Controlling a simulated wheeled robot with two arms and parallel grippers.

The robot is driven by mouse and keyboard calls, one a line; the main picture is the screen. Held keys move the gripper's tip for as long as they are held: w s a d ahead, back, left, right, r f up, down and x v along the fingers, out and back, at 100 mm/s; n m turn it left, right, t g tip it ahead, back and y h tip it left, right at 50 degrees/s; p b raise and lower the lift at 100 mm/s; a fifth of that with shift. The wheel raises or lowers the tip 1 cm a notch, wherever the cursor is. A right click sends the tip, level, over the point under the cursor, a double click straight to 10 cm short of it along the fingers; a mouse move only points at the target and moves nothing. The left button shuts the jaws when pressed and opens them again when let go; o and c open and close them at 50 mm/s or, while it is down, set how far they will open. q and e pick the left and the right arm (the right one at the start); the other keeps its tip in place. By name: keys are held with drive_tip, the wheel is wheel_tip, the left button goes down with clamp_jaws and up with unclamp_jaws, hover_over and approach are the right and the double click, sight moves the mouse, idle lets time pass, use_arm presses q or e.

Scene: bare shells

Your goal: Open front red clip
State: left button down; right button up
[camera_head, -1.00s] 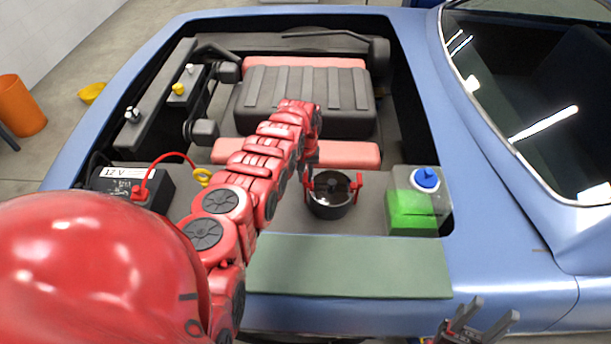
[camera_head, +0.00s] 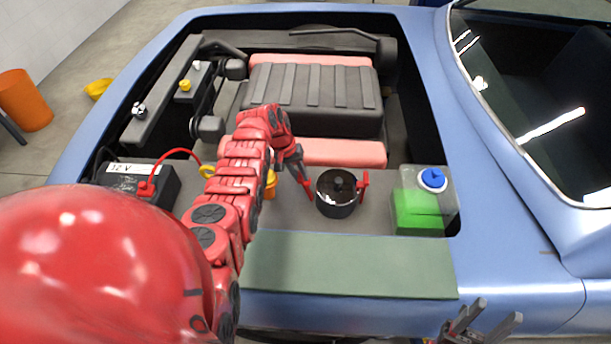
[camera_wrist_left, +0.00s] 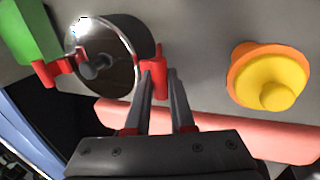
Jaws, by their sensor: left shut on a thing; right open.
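A round black canister (camera_head: 338,196) with a dark lid and a centre knob stands in the engine bay. My left gripper (camera_head: 303,180) is shut on this left clip. In the left wrist view, the clip (camera_wrist_left: 161,72) sits between the fingertips, beside the lid rim. The other clip (camera_wrist_left: 45,73) is at the canister's far side there. My right gripper (camera_head: 487,318) is open and empty, outside the car's near edge.
A green-filled reservoir (camera_head: 417,210) with a blue cap stands right of the canister. A yellow-and-orange cap (camera_wrist_left: 268,77) is near my left gripper, partly hidden by my arm in the head view. A battery (camera_head: 150,178) is at left. A pink bar (camera_head: 345,152) lies behind the canister.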

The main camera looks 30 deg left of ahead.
use_arm(q)
drive_tip(key=a+h+b, duration=0.1)
drive_tip(key=b, duration=0.1)
drive_tip(key=s+a+f+t+h+b, duration=0.1)
drive_tip(key=shift+b, duration=0.4)
drive_tip(key=c, duration=0.8)
unclamp_jaws()
